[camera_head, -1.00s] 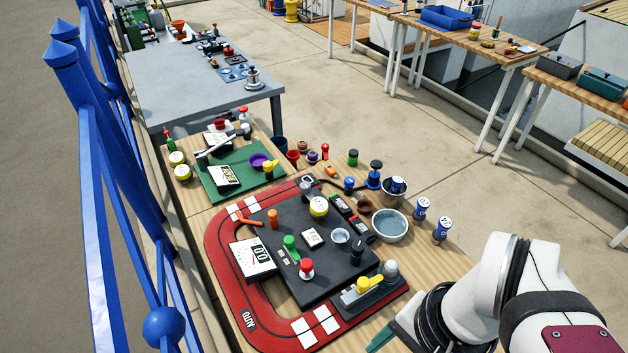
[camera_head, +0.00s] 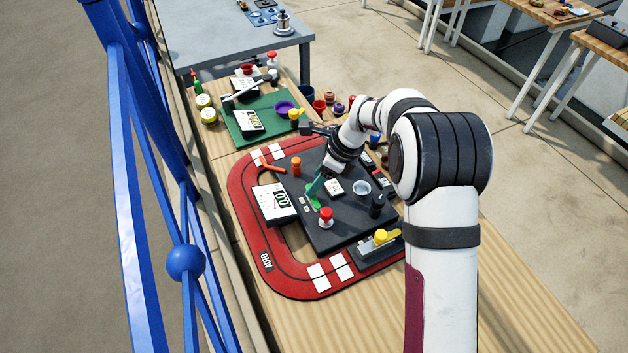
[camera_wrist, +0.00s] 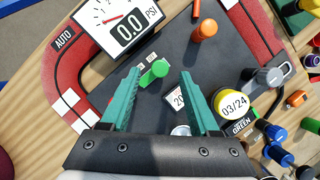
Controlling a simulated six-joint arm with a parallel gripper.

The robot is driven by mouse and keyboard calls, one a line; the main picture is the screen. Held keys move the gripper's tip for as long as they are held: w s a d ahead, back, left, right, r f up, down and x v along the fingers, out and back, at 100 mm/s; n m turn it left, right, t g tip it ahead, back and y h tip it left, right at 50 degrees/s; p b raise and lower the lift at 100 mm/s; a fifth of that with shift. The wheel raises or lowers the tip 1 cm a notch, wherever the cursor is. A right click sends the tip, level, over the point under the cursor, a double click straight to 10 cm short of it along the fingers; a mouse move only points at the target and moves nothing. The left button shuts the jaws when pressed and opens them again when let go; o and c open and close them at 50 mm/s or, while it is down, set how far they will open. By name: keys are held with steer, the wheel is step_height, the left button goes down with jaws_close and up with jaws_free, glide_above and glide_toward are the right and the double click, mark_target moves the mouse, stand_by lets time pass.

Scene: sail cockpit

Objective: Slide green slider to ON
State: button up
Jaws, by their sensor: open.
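The green slider (camera_head: 313,198) sits on the black panel (camera_head: 333,238) inside the red loop track. Part of it is hidden by my gripper in the head view. In the wrist view the slider (camera_wrist: 155,73) shows between and just ahead of my gripper's fingertips (camera_wrist: 161,74). My gripper (camera_head: 318,186) has two green fingers, spread wide apart and empty. Small pale labels (camera_wrist: 141,72) lie beside the slider; their text is too small to read. I cannot tell which end is ON.
A white gauge reading 0.0 PSI (camera_wrist: 124,20) stands close by. An orange knob (camera_head: 296,166), a red-topped button (camera_head: 326,216) and a black knob (camera_head: 377,206) rise from the panel. A yellow-handled lever (camera_head: 383,238) is at the front right. A blue railing (camera_head: 186,262) runs along the left.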

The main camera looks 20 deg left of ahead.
mark_target(314, 196)
steer(key=shift+x, duration=1.5)
jaws_close()
